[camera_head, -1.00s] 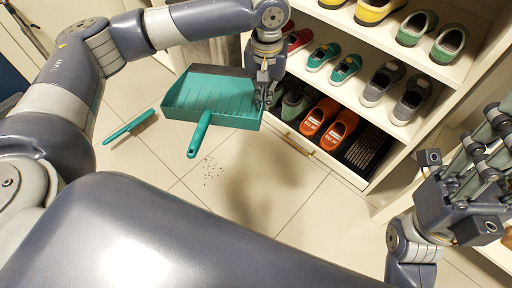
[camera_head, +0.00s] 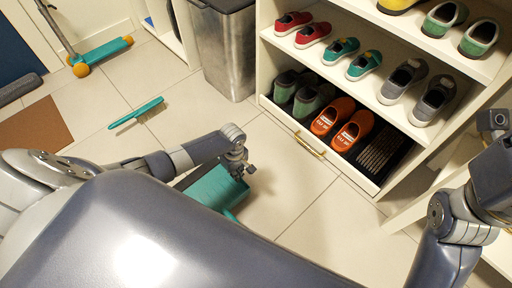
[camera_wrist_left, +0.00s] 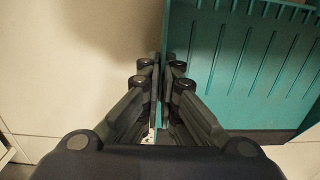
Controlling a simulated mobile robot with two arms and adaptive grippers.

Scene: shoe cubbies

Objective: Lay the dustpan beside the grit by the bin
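The teal dustpan (camera_head: 215,190) is low over the floor tiles, in front of the metal bin (camera_head: 230,55). My body and left arm cover part of it, and I cannot tell if it touches the floor. My left gripper (camera_head: 238,165) is shut on the dustpan's side wall. In the left wrist view the left gripper's fingers (camera_wrist_left: 162,80) pinch the wall, with the ribbed teal pan (camera_wrist_left: 255,65) on the right. The grit is hidden from view. My right gripper (camera_head: 495,125) is at the right edge, partly cut off, its fingers unclear.
A teal brush (camera_head: 136,115) lies on the tiles to the left. The shoe cubby (camera_head: 350,75) with several shoes stands right of the bin. A teal and orange scooter (camera_head: 100,55) and brown mat (camera_head: 35,130) are at upper left. Floor between brush and bin is clear.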

